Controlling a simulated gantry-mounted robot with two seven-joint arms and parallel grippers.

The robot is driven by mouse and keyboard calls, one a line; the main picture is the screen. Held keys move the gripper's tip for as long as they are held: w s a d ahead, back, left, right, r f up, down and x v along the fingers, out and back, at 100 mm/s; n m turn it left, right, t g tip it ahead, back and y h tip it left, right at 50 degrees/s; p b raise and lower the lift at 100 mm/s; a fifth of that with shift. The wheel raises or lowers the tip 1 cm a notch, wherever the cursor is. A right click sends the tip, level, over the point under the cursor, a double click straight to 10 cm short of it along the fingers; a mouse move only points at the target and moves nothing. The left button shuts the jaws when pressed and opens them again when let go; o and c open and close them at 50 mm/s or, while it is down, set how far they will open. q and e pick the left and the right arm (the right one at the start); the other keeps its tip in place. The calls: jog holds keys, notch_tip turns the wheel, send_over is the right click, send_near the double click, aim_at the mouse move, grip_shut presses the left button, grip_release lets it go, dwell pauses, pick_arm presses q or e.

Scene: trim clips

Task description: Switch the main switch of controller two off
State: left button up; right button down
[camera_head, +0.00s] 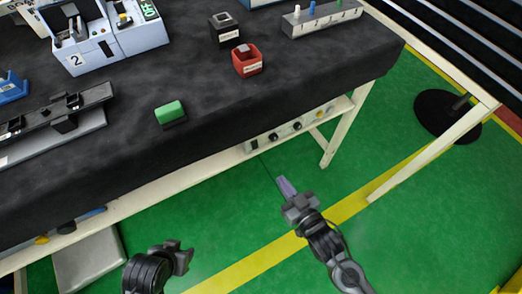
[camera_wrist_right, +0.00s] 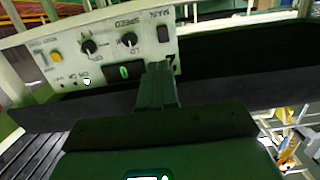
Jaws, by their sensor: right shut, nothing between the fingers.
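A pale control panel (camera_head: 290,128) with dark knobs and a yellow button hangs under the table's front edge. In the right wrist view the panel (camera_wrist_right: 105,45) carries a dark rectangular switch labelled MAIN (camera_wrist_right: 163,34). Whether it is on or off cannot be told. My right gripper (camera_head: 284,184) is shut and empty, in front of and below the panel. In the wrist view its fingers (camera_wrist_right: 158,72) cover the panel's edge below MAIN, apparently without touching the switch. My left gripper (camera_head: 184,257) is at the bottom; its jaw gap is unclear.
A green-lit element (camera_wrist_right: 124,71) and two knobs (camera_wrist_right: 128,40) (camera_wrist_right: 88,46) lie near MAIN. The black-covered table (camera_head: 215,115) overhangs the panel. On it stand a box marked 2 (camera_head: 105,42), a red bin (camera_head: 246,66) and a green block (camera_head: 170,111).

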jog(key=b, duration=0.7)
send_near(256, 147)
jog(key=x, duration=0.5)
jog(key=shift+w+a, duration=0.1)
jog(key=shift+a, duration=0.05)
jog(key=shift+x, duration=0.8)
jog(key=shift+r, duration=0.1)
